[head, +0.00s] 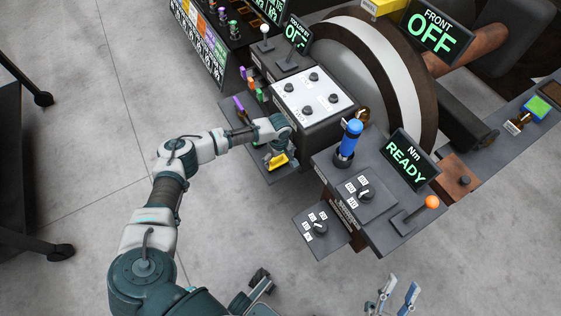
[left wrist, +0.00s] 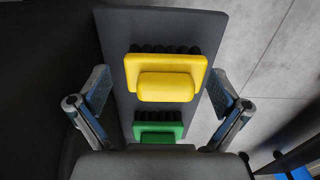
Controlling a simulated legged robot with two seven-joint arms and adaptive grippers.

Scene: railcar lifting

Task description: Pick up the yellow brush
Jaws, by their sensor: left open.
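The yellow brush (left wrist: 168,80) lies on a dark tray (left wrist: 115,60) with its handle up and black bristles along one edge. It also shows in the head view (head: 277,163), right by my left gripper (head: 285,152). In the left wrist view my left gripper (left wrist: 162,95) is open, with one finger on each side of the yellow brush and visible gaps between. A green brush (left wrist: 158,129) lies on the same tray, nearer the palm. My right gripper (head: 394,297) is at the bottom edge of the head view, with its two fingers apart and nothing between them.
Upright brushes or tools in purple, orange and green (head: 253,83) stand beyond the tray. A control console (head: 370,200) with a blue-handled tool (head: 348,140) and a READY screen stands to the right. A large wheel (head: 375,75) is behind.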

